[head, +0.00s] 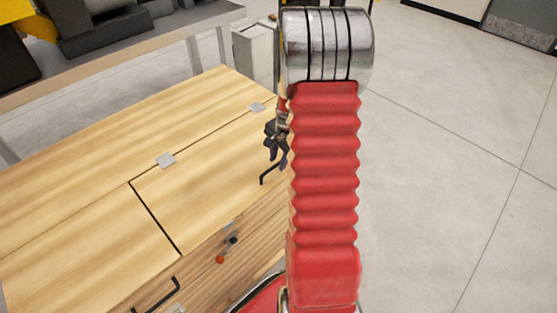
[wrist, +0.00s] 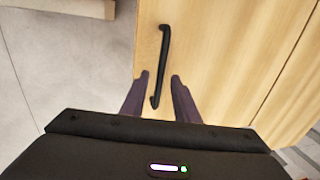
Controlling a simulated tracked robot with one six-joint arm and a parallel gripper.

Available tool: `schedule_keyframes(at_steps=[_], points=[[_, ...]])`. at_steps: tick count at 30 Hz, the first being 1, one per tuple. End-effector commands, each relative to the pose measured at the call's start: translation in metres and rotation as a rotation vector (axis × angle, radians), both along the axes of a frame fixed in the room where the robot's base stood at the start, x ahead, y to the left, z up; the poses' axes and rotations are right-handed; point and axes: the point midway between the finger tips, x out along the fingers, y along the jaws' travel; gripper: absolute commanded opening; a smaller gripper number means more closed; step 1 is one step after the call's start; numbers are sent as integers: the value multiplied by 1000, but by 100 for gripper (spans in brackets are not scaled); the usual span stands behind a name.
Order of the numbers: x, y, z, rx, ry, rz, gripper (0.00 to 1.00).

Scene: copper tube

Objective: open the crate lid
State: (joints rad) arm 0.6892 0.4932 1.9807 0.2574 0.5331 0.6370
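The wooden crate (head: 265,217) stands left of my arm in the head view. Its right lid panel (head: 205,170) lies flat and shut, with metal hinges (head: 165,160) along its back edge. A black bar handle (wrist: 164,60) is on the lid in the wrist view; part of it shows in the head view (head: 268,174). My gripper (wrist: 159,76) is open, its two dark fingers on either side of the handle's near end in the picture. I cannot tell whether they touch it. In the head view my arm partly hides the gripper and the lid's right side.
A red knob (head: 220,259) and a dark one are on the crate's front. A grey workbench (head: 130,58) stands behind. The floor (head: 450,170) at the right is clear.

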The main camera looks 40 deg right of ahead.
Motion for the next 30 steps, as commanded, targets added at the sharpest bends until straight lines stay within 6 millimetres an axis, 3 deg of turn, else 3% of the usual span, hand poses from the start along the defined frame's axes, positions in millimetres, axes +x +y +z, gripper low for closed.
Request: schedule_keyframes(at_steps=[9,21,30], points=[[0,0,-2,0,0,0,28],[0,0,-2,0,0,-1,1],[0,-1,-2,0,0,-1,0]])
